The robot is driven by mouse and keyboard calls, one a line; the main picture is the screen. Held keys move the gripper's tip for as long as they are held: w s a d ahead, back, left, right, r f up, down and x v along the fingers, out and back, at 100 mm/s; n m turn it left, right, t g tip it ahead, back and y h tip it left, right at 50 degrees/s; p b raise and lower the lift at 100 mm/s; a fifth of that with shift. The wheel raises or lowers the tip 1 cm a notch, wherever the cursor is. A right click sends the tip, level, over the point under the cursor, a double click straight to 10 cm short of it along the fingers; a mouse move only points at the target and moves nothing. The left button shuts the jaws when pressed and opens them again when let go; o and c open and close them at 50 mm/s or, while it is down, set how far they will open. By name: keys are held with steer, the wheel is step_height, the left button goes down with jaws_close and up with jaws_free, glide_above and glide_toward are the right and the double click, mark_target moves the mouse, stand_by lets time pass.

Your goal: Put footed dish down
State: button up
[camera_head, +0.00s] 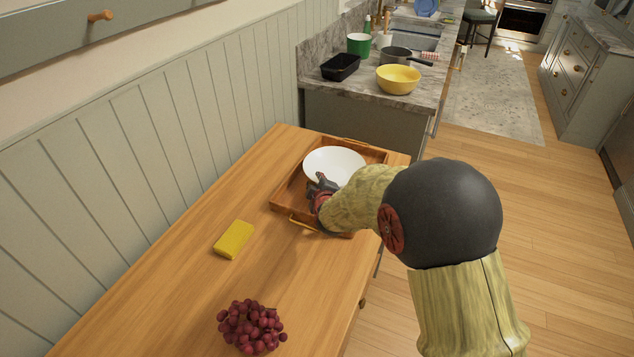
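A white dish (337,163), seen from above, is over the wooden tray (287,194) at the far end of the wooden table. Its foot is hidden, so I cannot tell whether it rests on the tray or is held just above it. My gripper (322,183) is at the dish's near left rim, over the tray. Its dark fingers overlap the rim in the picture. The fingers are small and partly hidden by my wrist, so I cannot tell whether they are closed on the rim.
A yellow sponge-like block (234,239) and red grapes (251,327) lie nearer on the wooden table (180,290). The stone counter beyond holds a yellow bowl (398,79), a black container (340,67), a green cup (359,45) and a pan (397,55). Bare tabletop lies left of the tray.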

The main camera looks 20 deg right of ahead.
steer(key=shift+r, duration=0.15)
steer(key=shift+s+a+r, duration=0.1)
steer(key=shift+s+r, duration=0.05)
steer(key=shift+s, duration=0.1)
steer(key=s+a+r+m+g+y+p, duration=0.15)
steer(key=s+a+r, duration=0.25)
steer(key=s+r, duration=0.4)
steer(key=s+a+r+m+g+y+p, duration=0.1)
steer(key=s+a+r+m+p, duration=0.25)
steer(key=s+r, duration=0.45)
steer(key=s+r+m+g, duration=0.2)
steer(key=s+m+g, duration=0.2)
steer(key=s, duration=1.9)
steer(key=shift+s+a+r+m+g+b, duration=0.15)
steer(key=shift+a+r+m+g+b, duration=0.2)
steer(key=shift+m+b, duration=0.15)
